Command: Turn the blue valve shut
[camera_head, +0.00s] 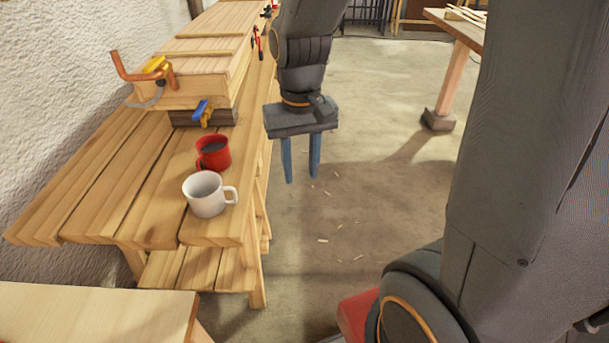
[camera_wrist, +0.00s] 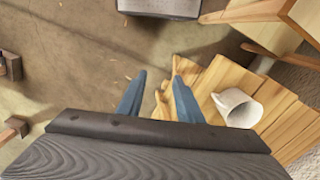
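The blue valve handle (camera_head: 201,111) sits low on the front end of the wooden box on the bench, with a brass-coloured body just below it. A yellow handle (camera_head: 157,65) on a copper pipe stands on top of the same box. My gripper (camera_head: 302,182) hangs over the floor to the right of the bench, fingers pointing down and apart, with nothing between them. It is well clear of the blue valve. In the wrist view the two blue fingers (camera_wrist: 158,100) also show apart; the blue valve is not seen there.
The wooden bench (camera_head: 95,180) runs along the white wall. Open floor with wood scraps lies to its right. Another table (camera_head: 462,30) stands at upper right.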

